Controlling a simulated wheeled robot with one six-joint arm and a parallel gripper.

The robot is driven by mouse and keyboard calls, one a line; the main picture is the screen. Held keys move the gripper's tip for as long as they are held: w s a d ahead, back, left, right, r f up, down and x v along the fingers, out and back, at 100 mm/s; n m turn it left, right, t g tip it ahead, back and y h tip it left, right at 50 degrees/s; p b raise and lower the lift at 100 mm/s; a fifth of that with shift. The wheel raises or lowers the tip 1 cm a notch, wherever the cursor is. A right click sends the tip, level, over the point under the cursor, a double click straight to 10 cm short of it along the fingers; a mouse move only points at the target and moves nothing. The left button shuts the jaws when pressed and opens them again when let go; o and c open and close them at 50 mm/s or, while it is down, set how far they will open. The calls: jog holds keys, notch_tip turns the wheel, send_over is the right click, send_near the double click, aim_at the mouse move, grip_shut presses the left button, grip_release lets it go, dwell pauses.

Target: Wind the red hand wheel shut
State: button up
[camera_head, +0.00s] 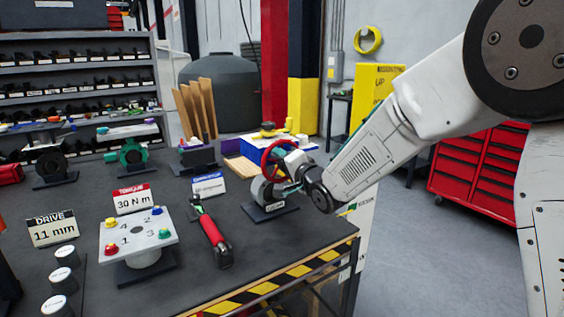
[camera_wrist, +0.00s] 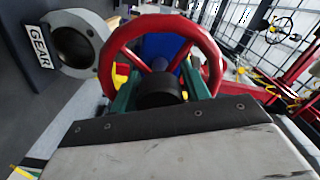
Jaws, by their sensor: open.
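The red hand wheel (camera_head: 266,158) stands upright near the right edge of the bench, at the end of my arm. In the wrist view the red wheel (camera_wrist: 209,52) fills the top middle, with spokes running to its centre. My gripper (camera_head: 293,182) is at the wheel. In the wrist view my gripper (camera_wrist: 162,82) has its two green fingers apart, reaching toward the wheel's lower part on either side of a dark round piece. Whether the fingers touch the rim or spokes cannot be told. The lower rim is partly hidden by the gripper.
A grey housing with a round bore (camera_wrist: 75,46) and a GEAR label (camera_wrist: 40,46) sits beside the wheel. A red-handled tool (camera_head: 215,240) and a plate with coloured bolts (camera_head: 136,233) lie to the left. The striped bench edge (camera_head: 270,287) is in front.

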jog(key=v, duration=0.7)
jog(key=shift+s+d, duration=0.2)
jog(key=shift+s, duration=0.05)
jog(key=shift+d, duration=0.1)
